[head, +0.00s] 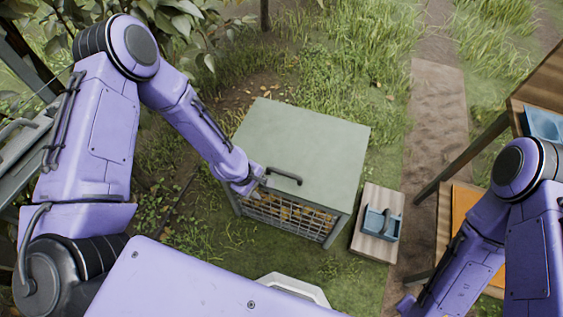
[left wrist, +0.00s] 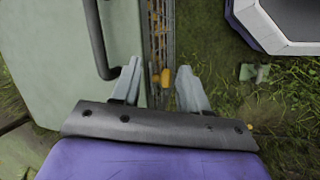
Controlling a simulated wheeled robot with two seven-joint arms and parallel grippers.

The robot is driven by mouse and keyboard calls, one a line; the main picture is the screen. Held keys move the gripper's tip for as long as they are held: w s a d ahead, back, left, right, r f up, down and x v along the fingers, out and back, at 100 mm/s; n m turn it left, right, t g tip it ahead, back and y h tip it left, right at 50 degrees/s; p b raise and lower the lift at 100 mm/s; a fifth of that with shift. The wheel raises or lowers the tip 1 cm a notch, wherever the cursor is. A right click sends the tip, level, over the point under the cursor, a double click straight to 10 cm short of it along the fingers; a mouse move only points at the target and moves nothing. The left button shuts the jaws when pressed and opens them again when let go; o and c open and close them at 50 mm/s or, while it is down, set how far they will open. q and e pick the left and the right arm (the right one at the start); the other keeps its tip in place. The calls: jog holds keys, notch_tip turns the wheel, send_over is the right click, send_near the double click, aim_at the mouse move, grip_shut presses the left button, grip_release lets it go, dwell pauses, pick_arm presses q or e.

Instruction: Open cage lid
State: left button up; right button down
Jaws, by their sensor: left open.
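The cage (head: 290,215) stands on the grass with a wire mesh front and yellowish contents behind the mesh. Its flat grey-green lid (head: 305,140) lies shut on top, with a dark bar handle (head: 284,176) near the front edge. My left gripper (head: 250,184) is at the lid's front left, beside the handle's left end. In the left wrist view its fingers (left wrist: 160,90) are apart and empty, over the lid's edge and the mesh. The handle (left wrist: 96,40) is left of both fingers, not between them. My right arm shows at the right, but its gripper is out of view.
A small wooden stand with a blue-grey container (head: 381,222) is right of the cage. Wooden shelving (head: 540,85) with a blue tray (head: 545,122) stands at far right. Leafy branches hang at the upper left. Grass beyond the cage is open.

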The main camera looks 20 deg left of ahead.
aim_at(283, 171)
pick_arm(q)
jog(key=w+r+n+h, duration=0.1)
jog(key=w+r+n, duration=0.1)
jog(key=w+r, duration=0.55)
jog(key=shift+n, duration=0.3)
jog(key=x, duration=1)
jog(key=shift+s+f, duration=0.15)
jog(key=shift+f, duration=0.1)
grip_shut()
jog(key=shift+r, duration=0.1)
